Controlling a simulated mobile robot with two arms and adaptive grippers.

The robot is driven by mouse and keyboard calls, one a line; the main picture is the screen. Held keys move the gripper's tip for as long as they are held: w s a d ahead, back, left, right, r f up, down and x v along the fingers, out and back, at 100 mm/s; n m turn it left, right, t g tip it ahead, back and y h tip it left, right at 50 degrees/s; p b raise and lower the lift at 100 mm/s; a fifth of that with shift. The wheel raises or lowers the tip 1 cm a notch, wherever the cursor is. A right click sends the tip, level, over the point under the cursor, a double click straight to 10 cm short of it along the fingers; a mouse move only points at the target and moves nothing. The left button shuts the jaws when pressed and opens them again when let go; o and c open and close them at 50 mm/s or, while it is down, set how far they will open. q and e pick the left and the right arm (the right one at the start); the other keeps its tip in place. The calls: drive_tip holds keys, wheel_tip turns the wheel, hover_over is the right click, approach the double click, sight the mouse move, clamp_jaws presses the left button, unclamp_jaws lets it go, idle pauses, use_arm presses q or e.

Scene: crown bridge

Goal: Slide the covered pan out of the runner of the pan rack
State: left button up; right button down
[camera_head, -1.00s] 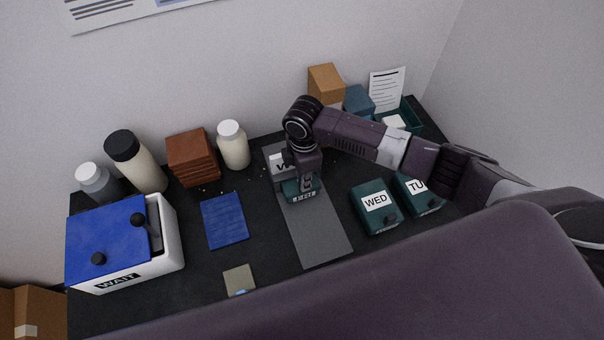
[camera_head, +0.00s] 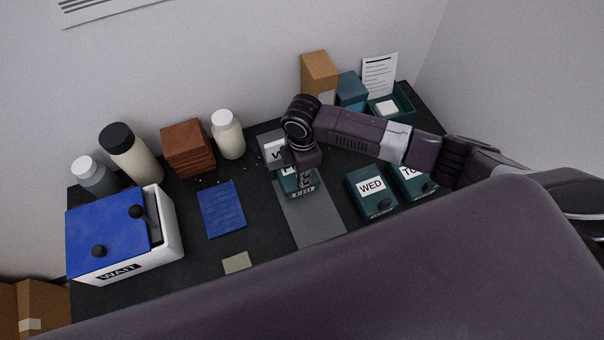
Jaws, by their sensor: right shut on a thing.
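A teal covered pan (camera_head: 284,187) lies on the grey strip near its far end. My right gripper (camera_head: 303,183) is over it, shut on it from above; the gripper hides much of its top. Part of a white label shows on its lid. Just behind it is a grey piece with a white label starting with "W" (camera_head: 273,150), which seems to be the rack with its runner; the arm hides part of it. My left gripper is out of view.
Two teal lidded pans, WED (camera_head: 371,203) and one partly hidden (camera_head: 408,167), stand right of the grey strip (camera_head: 316,222). Left are a blue mat (camera_head: 222,210), brown stack (camera_head: 188,152), bottles and a white box marked WAIT (camera_head: 170,235). The strip's near part is clear.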

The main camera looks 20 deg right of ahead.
drive_tip(key=shift+s+d, duration=0.1)
drive_tip(key=shift+s, duration=2.45)
drive_tip(key=shift+s, duration=1.45)
drive_tip(key=shift+r, duration=0.1)
drive_tip(key=shift+r, duration=2.95)
